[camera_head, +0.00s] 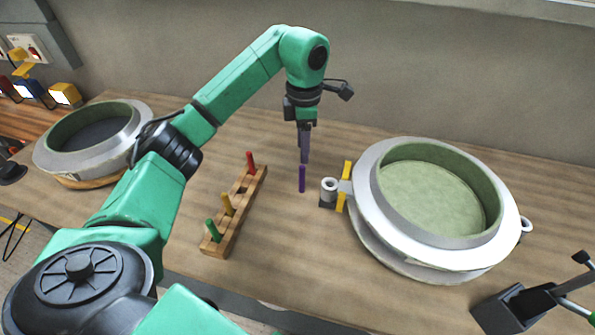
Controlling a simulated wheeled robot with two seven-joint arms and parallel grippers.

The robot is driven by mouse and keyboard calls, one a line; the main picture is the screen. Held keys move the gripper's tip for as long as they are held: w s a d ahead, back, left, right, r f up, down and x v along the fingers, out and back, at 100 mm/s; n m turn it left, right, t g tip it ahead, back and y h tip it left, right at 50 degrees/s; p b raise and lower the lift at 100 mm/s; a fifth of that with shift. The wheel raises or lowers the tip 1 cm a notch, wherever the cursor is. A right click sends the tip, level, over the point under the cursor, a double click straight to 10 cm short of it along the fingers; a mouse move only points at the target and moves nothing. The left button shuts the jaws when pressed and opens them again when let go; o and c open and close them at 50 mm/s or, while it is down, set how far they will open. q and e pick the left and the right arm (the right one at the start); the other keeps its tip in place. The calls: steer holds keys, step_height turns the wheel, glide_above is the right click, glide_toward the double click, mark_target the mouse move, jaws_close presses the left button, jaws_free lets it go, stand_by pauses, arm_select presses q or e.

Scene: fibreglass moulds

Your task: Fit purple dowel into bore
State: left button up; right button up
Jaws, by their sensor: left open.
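The purple dowel (302,179) is upright over the wooden bench, just left of the bore. My left gripper (304,156) is open and points down directly above the dowel; its fingertips are close to the dowel's top. I cannot tell whether they touch or overlap it. The bore is the hole in a small pale round collar (329,184) on a dark block at the left side of the right-hand mould (365,213). Its opening faces up and looks empty. My right gripper does not show.
A wooden rack (239,210) holds red (250,163), yellow (227,205) and green (213,230) dowels. Yellow blocks (347,170) flank the collar. Another round mould (60,158) stands at left, partly behind my left arm. A black box-like holder (507,311) with handled tools stands at lower right.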

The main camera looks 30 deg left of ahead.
mark_target(301, 166)
arm_select(q)
steer(key=f, duration=0.3)
steer(key=f+p, duration=0.1)
steer(key=shift+s+a+f, duration=0.15)
steer(key=shift+s+f, duration=0.15)
step_height(301, 166, down, 8)
steer(key=shift+r+p, duration=0.1)
steer(key=shift+p, duration=1.05)
steer(key=shift+w, duration=0.1)
jaws_close()
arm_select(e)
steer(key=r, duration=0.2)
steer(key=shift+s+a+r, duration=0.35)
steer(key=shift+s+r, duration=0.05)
